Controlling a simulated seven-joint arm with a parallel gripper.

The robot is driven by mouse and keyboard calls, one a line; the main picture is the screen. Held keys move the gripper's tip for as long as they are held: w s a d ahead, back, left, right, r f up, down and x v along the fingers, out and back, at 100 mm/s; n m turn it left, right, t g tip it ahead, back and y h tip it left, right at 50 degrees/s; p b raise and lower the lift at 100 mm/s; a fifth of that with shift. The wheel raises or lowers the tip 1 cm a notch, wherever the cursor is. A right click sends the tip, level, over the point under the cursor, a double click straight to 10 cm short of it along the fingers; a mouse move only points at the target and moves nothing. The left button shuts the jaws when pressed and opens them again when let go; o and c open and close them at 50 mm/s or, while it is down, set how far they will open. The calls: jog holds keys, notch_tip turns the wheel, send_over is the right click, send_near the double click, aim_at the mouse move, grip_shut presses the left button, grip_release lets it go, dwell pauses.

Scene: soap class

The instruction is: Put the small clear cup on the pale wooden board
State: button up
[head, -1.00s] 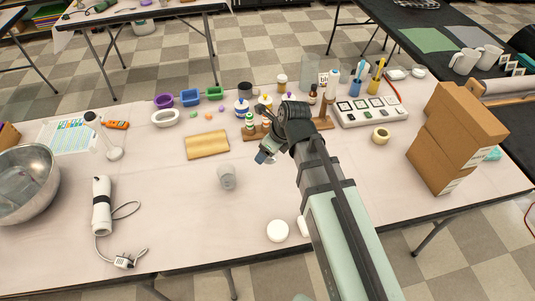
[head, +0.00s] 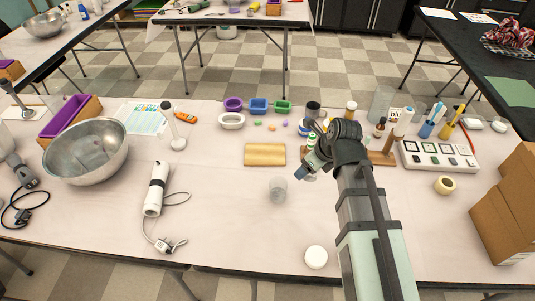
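The small clear cup (head: 278,189) stands on the table just below the middle of the head view. The pale wooden board (head: 264,154) lies flat behind the cup, a little to its left, with nothing on it. My gripper (head: 303,174) is above the table, to the right of the cup and board and apart from both in the picture. Its fingers are small and partly hidden by the wrist, so I cannot tell whether it is open or shut.
Several bottles stand on a brown wooden rack (head: 382,157) behind my arm. A metal bowl (head: 86,152) and a white stick blender (head: 156,188) are at the left. A white round lid (head: 316,257) lies near the front edge. Cardboard boxes (head: 508,205) stand at the right. Table between cup and blender is mostly clear.

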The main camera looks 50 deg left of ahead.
jog(key=s+a+n, duration=0.1)
jog(key=a+n, duration=0.1)
jog(key=a, duration=1.3)
jog(key=r+n+g+h, duration=0.1)
jog(key=n+g, duration=0.2)
jog(key=n, duration=0.3)
send_over(258, 153)
jog(key=w+d, duration=0.1)
jog(key=shift+w+f, duration=0.2)
jog(key=shift+f, duration=4.65)
jog(key=shift+f, duration=0.1)
jog(key=o, duration=1.1)
jog(key=v, duration=1.2)
jog(key=shift+s+r, duration=0.15)
jog(key=shift+r, duration=0.05)
